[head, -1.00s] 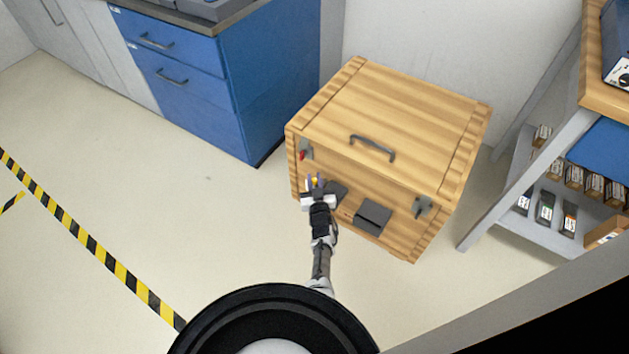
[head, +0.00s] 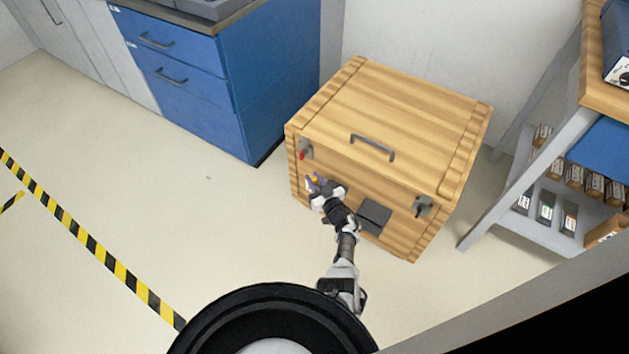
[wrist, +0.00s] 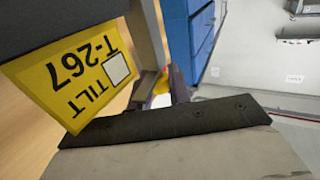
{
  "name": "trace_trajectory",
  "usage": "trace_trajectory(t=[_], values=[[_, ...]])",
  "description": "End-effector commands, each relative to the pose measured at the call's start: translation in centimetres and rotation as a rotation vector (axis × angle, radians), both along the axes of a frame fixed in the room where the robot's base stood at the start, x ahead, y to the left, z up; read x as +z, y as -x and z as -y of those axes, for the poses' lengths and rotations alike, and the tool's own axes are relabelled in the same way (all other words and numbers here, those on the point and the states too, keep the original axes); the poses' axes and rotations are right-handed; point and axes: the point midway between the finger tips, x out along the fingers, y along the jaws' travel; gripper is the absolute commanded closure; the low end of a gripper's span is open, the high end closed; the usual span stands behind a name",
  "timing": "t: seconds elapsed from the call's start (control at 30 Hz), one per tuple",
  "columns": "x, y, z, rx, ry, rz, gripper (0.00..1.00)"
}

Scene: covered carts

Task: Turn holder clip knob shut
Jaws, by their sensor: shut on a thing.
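My gripper (head: 313,183) is at the left part of the front face of a wooden crate (head: 420,130). Its fingers are closed around a small yellow knob, a bit of which shows in the wrist view (wrist: 161,97) beside a dark finger. A dark holder block (wrist: 70,18) fills the upper left of the wrist view, with a yellow tag (wrist: 80,75) reading "TILT T-267", seen upside down. How far the knob is turned cannot be told.
A red-tipped latch (head: 304,152) sits above my gripper, and a grey latch (head: 422,207) is at the crate's right. A black box (head: 374,216) juts from the front near my wrist. Blue drawers (head: 190,85) stand left, a shelf (head: 545,200) right. Open floor lies left.

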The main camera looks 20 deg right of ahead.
Motion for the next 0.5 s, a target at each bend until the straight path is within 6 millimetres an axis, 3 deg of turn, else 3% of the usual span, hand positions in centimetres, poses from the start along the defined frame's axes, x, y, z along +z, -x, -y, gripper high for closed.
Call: trace_trajectory(t=[0.5], values=[[-0.11, 0.06, 0.01, 0.144, -0.001, 0.0, 1.0]])
